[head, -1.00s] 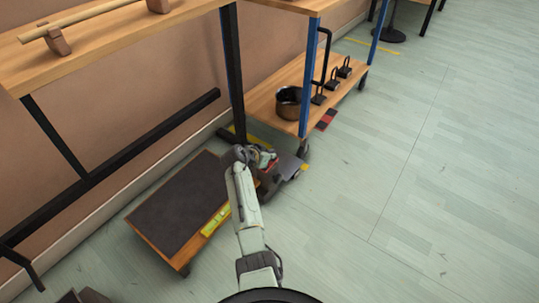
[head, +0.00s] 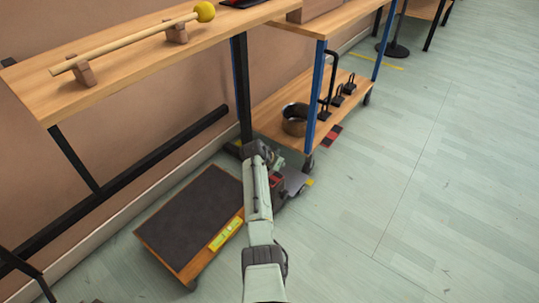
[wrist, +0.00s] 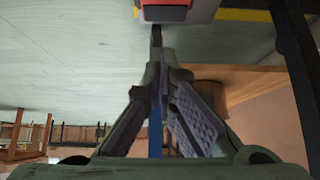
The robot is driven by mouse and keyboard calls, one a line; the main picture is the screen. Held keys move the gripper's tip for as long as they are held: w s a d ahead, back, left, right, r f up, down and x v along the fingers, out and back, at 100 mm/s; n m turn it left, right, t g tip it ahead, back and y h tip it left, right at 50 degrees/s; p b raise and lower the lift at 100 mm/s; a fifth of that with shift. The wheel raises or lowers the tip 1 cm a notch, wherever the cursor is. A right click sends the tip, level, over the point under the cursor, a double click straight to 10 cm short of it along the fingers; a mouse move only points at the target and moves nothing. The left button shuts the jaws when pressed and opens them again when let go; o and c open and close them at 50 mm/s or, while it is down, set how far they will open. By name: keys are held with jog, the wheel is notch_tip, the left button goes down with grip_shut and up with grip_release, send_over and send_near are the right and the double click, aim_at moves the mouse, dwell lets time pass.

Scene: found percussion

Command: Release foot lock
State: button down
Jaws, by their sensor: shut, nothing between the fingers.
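A low grey device with a red part (head: 276,181) and a flat grey plate (head: 297,182) sits on the floor at the foot of the shelving; I take it to be the foot lock. In the wrist view its red block (wrist: 166,11) in a grey housing is at the top, just beyond my fingertips. My gripper (wrist: 157,32) is shut and empty, its fingers meeting in a point. I cannot tell whether the tips touch the red block. In the head view my arm hides part of the device, and the gripper (head: 280,163) is only partly visible.
A low wheeled platform with a dark top (head: 192,218) stands left of the arm. A wheeled wooden cart (head: 272,118) with blue posts holds a metal pot (head: 295,119) and several black weights. A mallet (head: 130,40) rests on the table above. The floor at right is clear.

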jog(key=p+v, duration=0.1)
jog(key=v, duration=0.9)
jog(key=shift+w+d+r, duration=0.25)
jog(key=shift+r, duration=0.15)
